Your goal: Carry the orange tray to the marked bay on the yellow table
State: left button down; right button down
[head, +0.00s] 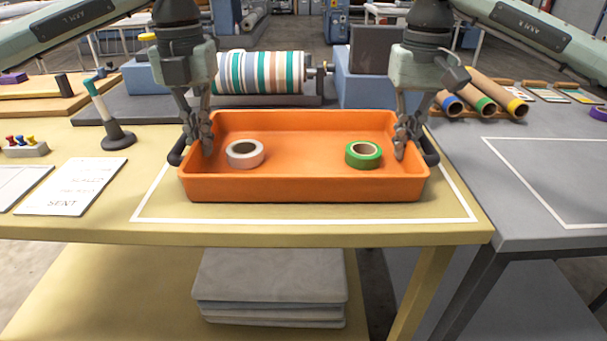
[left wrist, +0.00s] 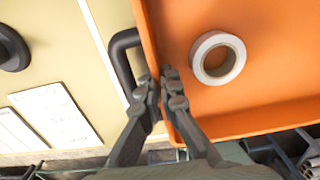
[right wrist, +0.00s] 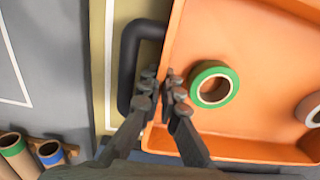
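The orange tray (head: 300,190) is level, inside the white outline of the marked bay (head: 300,220) on the yellow table (head: 80,225). I cannot tell for sure whether its base touches the tabletop. A white tape roll (head: 245,154) and a green tape roll (head: 363,155) lie in it. My left gripper (left wrist: 160,80) has its fingers on both sides of the tray's left wall, beside the black handle (left wrist: 120,55), close together on it. My right gripper (right wrist: 161,80) straddles the right wall the same way, beside its black handle (right wrist: 130,60).
A striped roller (head: 260,73) and blue blocks stand behind the tray. White sheets (head: 72,187) and a stand with a black base (head: 117,138) are at left. The grey table (head: 530,200) at right has its own white outline, empty, with cardboard tubes (head: 490,95) behind.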

pick_arm(q)
jog(key=c, duration=2.1)
grip_release()
jog(key=shift+a, duration=0.15)
pick_arm(e)
jog(key=c, duration=2.1)
grip_release()
jog(key=shift+d, duration=0.15)
pick_arm(q)
jog(key=o, duration=0.4)
jog(key=shift+f, duration=0.1)
pick_arm(e)
jog(key=o, duration=0.4)
jog(key=shift+f, duration=0.1)
pick_arm(q)
notch_tip(320, 180, up, 8)
jog(key=shift+f, duration=0.1)
pick_arm(e)
notch_tip(320, 180, up, 12)
jog(key=shift+r, duration=0.1)
pick_arm(q)
jog(key=shift+s, duration=0.1)
pick_arm(e)
jog(key=shift+s, duration=0.1)
